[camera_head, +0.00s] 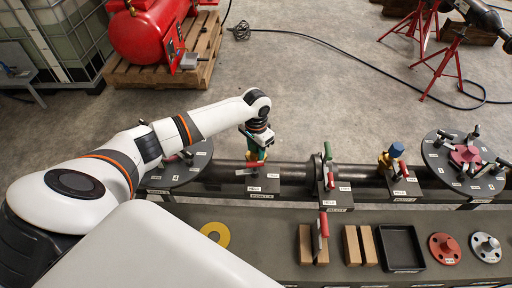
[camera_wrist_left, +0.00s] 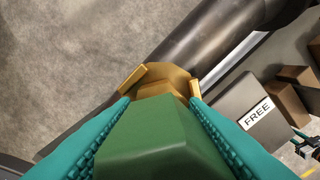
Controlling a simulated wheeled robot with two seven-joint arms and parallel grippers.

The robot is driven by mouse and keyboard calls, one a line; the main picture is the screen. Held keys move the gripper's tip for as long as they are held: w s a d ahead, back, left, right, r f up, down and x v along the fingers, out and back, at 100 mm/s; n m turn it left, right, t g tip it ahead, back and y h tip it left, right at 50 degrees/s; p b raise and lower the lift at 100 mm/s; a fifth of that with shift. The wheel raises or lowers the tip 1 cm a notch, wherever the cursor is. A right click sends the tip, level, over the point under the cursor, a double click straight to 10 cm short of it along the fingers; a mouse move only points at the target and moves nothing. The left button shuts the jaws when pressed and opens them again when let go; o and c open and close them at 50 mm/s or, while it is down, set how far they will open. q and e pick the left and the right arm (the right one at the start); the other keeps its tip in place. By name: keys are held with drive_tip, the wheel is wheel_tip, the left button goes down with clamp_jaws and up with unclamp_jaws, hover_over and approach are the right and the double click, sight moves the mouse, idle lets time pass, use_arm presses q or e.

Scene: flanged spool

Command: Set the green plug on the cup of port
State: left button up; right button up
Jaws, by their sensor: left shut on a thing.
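The green plug (camera_wrist_left: 165,145) fills the lower middle of the left wrist view, between the teal fingers of my left gripper (camera_wrist_left: 150,112). My left gripper is shut on it. Just beyond the plug, the brass cup (camera_wrist_left: 168,73) with side lugs shows on the dark pipe; its near part is hidden by the plug, and I cannot tell if they touch. In the head view my left gripper (camera_head: 257,142) is over the left port of the pipe, where gripper and wrist mostly cover plug and cup. My right gripper is not in view.
Another brass port (camera_head: 388,162) has a blue top (camera_head: 397,149). Round plates with small levers flank the pipe. The front bench holds a yellow ring (camera_head: 215,234), wooden blocks (camera_head: 351,245), a black tray (camera_head: 418,262) and flanges (camera_head: 445,248).

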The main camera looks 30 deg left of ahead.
use_arm(q)
drive_tip(key=o, duration=1.2)
wheel_tip(320, 180, up, 12)
drive_tip(key=shift+b, duration=1.1)
